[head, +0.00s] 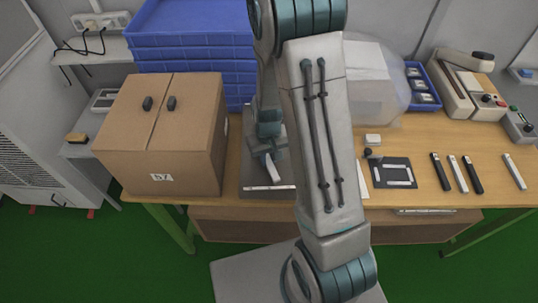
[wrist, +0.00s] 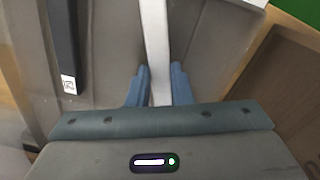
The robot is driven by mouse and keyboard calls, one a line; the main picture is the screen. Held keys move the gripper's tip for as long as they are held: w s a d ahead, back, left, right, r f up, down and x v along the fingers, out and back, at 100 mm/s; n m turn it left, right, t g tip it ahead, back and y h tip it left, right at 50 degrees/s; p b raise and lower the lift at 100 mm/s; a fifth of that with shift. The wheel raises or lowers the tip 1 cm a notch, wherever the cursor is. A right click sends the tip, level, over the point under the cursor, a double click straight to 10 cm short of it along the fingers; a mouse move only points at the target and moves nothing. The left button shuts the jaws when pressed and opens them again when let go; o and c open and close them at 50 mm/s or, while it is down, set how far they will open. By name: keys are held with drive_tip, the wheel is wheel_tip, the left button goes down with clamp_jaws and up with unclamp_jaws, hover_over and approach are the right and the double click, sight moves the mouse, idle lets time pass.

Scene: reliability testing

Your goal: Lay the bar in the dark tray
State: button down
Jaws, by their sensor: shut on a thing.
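The dark tray (head: 256,189) lies on the table between the cardboard box and my arm, a pale strip along its front edge. My gripper (head: 270,157) is over the tray and partly hidden by my arm. It is shut on a white bar (head: 273,169), which shows as a small pale piece in the head view. In the wrist view the white bar (wrist: 156,35) runs up from between the two blue fingers of my gripper (wrist: 160,72), over the grey tray floor (wrist: 112,45). Whether the bar touches the floor I cannot tell.
A black bar (wrist: 64,40) with a small label lies left of the held bar. The cardboard box (head: 160,130) stands close left of the tray; blue crates (head: 190,45) are behind. Several bars, including a black one (head: 440,171), and a dark plate (head: 380,182) lie to the right.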

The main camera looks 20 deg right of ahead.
drive_tip(key=shift+f, duration=0.2)
idle(0.3)
drive_tip(key=c, duration=1.2)
unclamp_jaws()
drive_tip(key=shift+r, duration=0.1)
